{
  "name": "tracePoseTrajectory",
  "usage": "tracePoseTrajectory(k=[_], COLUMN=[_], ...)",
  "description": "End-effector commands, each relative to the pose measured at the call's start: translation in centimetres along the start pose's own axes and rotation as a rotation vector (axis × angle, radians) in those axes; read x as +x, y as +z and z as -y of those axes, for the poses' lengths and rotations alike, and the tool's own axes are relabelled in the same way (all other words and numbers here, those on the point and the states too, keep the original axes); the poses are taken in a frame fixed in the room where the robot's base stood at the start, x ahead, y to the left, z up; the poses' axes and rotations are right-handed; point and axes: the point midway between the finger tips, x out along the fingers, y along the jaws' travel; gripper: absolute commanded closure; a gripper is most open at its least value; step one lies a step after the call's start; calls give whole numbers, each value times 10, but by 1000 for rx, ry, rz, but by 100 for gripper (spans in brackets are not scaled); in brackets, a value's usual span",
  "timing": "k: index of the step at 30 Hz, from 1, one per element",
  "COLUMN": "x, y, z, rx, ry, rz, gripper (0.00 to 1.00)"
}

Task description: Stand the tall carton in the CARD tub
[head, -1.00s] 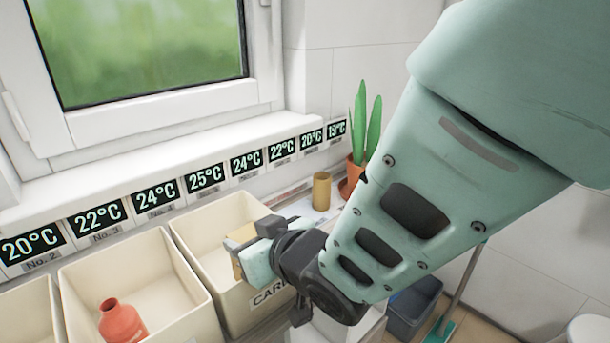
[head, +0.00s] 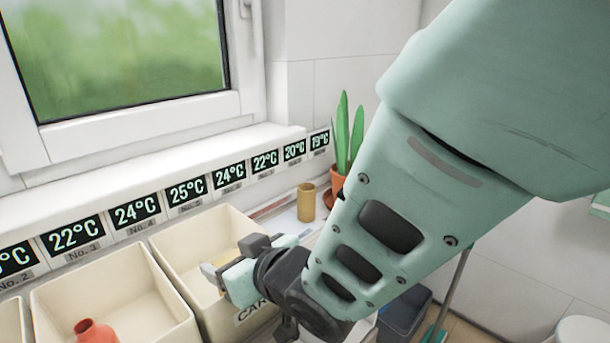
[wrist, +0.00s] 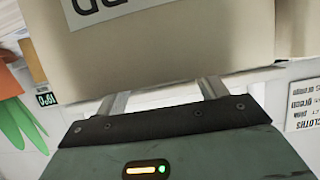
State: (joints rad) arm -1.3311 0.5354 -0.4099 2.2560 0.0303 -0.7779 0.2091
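The CARD tub (head: 188,238) is a cream open box, its label partly hidden behind my gripper. In the wrist view the tub's outer wall (wrist: 180,50) fills the top, its label upside down. My gripper (head: 213,276) is at the tub's opening. In the wrist view its fingers (wrist: 162,94) are apart, with their tips hidden behind the tub wall. I cannot make out the tall carton now; the tub wall and my gripper block the view between the fingertips.
A neighbouring cream tub (head: 48,291) holds a red-orange bottle (head: 95,332). A tan cylinder (head: 306,203) and a potted plant (head: 338,183) stand behind, to the right. Temperature displays (head: 186,191) line the wall under the window. A dark bin (head: 405,314) stands on the floor at lower right.

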Motion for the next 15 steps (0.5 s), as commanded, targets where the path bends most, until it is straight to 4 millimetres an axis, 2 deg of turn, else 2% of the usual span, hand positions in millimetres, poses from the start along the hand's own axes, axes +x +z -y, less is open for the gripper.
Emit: tracePoseTrajectory(k=[6, 11, 15], x=[-1, -7, -32], y=[-2, -17, -11], z=[0, 0, 0], rx=[0, 0, 5], ry=[0, 1, -1], rz=[0, 0, -2], gripper=[29, 29, 29])
